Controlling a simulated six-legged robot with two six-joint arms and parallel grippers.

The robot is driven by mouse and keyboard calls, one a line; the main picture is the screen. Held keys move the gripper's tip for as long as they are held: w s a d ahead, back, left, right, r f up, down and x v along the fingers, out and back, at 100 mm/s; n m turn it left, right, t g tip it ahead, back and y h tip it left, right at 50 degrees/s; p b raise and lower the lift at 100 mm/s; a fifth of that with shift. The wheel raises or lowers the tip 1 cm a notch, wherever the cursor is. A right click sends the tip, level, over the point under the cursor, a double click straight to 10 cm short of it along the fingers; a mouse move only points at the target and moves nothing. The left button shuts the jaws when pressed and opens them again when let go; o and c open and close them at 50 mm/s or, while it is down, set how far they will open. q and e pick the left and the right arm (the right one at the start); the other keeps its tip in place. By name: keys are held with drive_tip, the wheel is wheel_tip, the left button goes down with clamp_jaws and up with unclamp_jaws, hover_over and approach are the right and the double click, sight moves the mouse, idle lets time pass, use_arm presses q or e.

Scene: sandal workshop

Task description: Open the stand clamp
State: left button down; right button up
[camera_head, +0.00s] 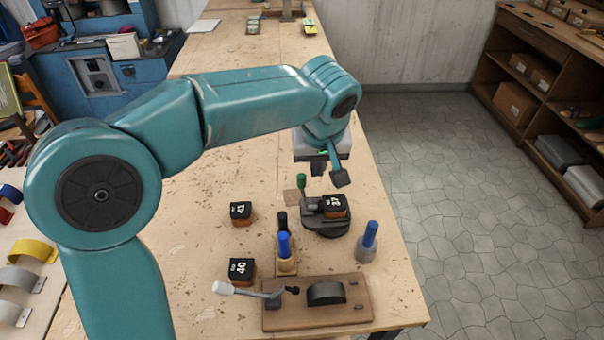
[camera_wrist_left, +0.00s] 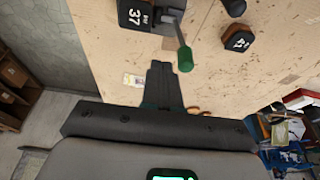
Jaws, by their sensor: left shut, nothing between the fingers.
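The stand (camera_head: 325,226) has a dark round base on the table and carries a dark-topped brown block marked 37 (camera_head: 334,207). A lever with a green handle (camera_head: 301,183) rises at its left side; I take this as the stand's clamp. In the left wrist view the green handle (camera_wrist_left: 185,60) lies just right of my fingertips, and block 37 (camera_wrist_left: 133,14) is above them. My left gripper (camera_head: 318,170) is above and behind the stand, pointing down, shut and empty. It also shows shut in the wrist view (camera_wrist_left: 161,66). My right gripper is not in view.
Blocks 41 (camera_head: 238,213) and 40 (camera_head: 241,270) stand to the left. A wooden board (camera_head: 355,316) with a white-handled lever (camera_head: 224,288) lies in front. The table's right edge is close.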

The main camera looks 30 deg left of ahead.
sight(304, 181)
use_arm(q)
drive_tip(key=shift+f+b, duration=1.85)
drive_tip(key=shift+f, duration=0.35)
drive_tip(key=shift+a, duration=0.1)
drive_tip(key=shift+s+a+f+b, duration=0.2)
drive_tip(key=shift+s+a+b, duration=0.15)
drive_tip(key=shift+a, duration=0.1)
drive_tip(key=shift+s+a+f+b, duration=0.15)
drive_tip(key=shift+s+a+b, duration=0.2)
drive_tip(key=shift+a, duration=0.1)
drive_tip(key=shift+s, duration=0.1)
drive_tip(key=r+p, duration=0.1)
drive_tip(key=r, duration=0.1)
drive_tip(key=r+p, duration=0.2)
drive_tip(key=a+r+p, duration=0.1)
drive_tip(key=r+p, duration=0.1)
drive_tip(key=r, duration=0.1)
drive_tip(key=shift+s, duration=0.25)
drive_tip(key=shift+f, duration=0.1)
